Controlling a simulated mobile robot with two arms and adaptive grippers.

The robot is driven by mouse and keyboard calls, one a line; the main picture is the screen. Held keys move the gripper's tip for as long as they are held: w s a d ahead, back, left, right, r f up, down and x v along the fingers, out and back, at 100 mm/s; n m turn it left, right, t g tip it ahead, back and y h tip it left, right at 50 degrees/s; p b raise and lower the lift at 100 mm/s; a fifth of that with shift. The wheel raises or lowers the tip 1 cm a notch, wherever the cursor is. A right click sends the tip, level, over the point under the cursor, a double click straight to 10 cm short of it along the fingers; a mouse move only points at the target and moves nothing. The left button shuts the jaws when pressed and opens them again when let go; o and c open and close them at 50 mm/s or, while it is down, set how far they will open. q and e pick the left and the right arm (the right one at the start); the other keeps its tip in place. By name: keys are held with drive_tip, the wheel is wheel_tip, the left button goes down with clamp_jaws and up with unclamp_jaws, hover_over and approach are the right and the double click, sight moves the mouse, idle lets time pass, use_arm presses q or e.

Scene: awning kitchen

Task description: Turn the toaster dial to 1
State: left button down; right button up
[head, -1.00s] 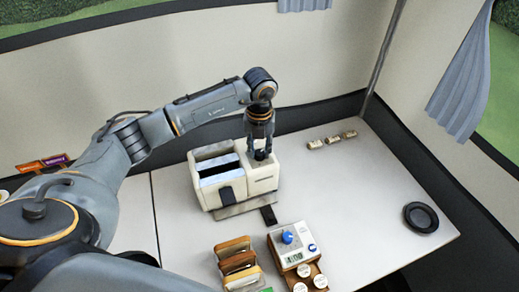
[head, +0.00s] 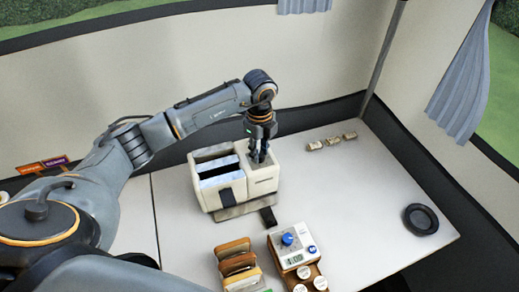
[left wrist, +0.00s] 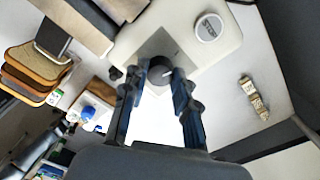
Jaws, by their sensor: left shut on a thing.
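The cream toaster (head: 263,185) stands on the white table, with two dark slots and a black lever on its front. My left gripper (head: 258,159) points down at the top of its right-hand part. In the left wrist view the black dial (left wrist: 160,71) sits on a grey plate on the toaster. My left gripper's fingertips (left wrist: 163,76) are shut on the dial from both sides. A pale mark shows on the dial; I cannot read any numbers around it. A round white STOP button (left wrist: 208,27) is beside the plate. My right gripper is not in view.
A timer box (head: 292,243) with a blue knob and display stands in front of the toaster, beside a rack of bread slices (head: 237,262). Small labelled blocks (head: 331,141) lie at the back right. A black ring-shaped dish (head: 421,218) is at the right.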

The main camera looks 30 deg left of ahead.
sight(260, 154)
use_arm(q)
drive_tip(key=shift+n, duration=1.4)
drive_tip(key=c, duration=1)
unclamp_jaws()
drive_tip(key=shift+c, duration=0.2)
wheel_tip(260, 154, up, 12)
drive_tip(key=shift+f, duration=0.15)
